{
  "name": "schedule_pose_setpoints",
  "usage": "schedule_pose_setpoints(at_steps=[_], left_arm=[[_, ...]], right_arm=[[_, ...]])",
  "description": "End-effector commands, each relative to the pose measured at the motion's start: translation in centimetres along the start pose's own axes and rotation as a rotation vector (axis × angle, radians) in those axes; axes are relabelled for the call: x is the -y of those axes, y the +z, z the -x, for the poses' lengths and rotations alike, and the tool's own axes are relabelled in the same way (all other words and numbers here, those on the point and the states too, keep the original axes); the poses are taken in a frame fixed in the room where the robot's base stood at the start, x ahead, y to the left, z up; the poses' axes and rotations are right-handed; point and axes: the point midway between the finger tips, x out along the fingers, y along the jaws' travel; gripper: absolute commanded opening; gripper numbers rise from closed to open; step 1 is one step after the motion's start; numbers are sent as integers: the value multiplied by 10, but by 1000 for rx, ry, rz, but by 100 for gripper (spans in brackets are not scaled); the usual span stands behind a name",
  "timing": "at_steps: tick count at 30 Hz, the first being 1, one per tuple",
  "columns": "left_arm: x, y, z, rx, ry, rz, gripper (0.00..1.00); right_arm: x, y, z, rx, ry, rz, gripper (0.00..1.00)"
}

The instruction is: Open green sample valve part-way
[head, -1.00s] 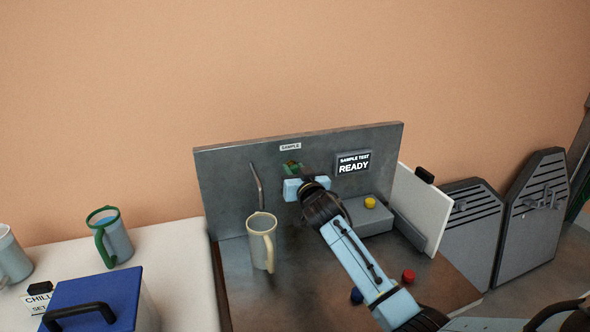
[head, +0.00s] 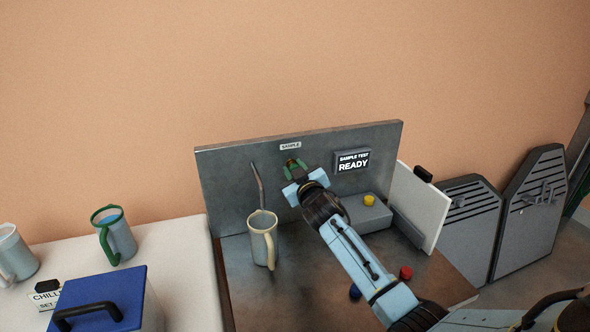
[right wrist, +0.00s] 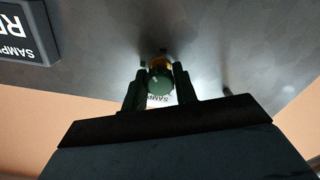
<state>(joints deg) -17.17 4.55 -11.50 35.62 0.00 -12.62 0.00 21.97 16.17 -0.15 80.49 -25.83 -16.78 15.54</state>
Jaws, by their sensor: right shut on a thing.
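The green sample valve (head: 292,166) sits on the upright grey panel (head: 228,180) under a small SAMPLE label (head: 290,146). My right gripper (head: 297,178) reaches up to it and is shut on its green handle. In the right wrist view the two fingers stand either side of the round dark green handle (right wrist: 159,82), with a brass-coloured part behind it. A cream mug (head: 262,240) stands upright below the bent spout pipe (head: 258,185), left of my right arm. My left gripper is not in view.
A grey box with a yellow button (head: 369,200) and red (head: 405,272) and blue (head: 355,291) knobs are near my arm. Left, a white counter holds mugs (head: 114,236) and a blue-lidded box (head: 98,296).

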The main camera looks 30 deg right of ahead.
Motion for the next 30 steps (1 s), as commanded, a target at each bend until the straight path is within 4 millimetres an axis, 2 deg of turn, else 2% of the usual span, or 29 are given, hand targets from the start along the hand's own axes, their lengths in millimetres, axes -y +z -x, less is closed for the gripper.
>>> schedule_pose_setpoints(at_steps=[9,10,15,25,30], left_arm=[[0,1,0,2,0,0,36],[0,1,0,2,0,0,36],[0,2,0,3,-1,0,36],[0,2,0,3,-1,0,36],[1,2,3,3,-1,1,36]], right_arm=[[0,0,0,0,0,2,6],[0,0,0,0,0,1,30],[0,0,0,0,0,1,50],[0,0,2,1,-1,1,50],[1,1,19,1,-2,0,50]])
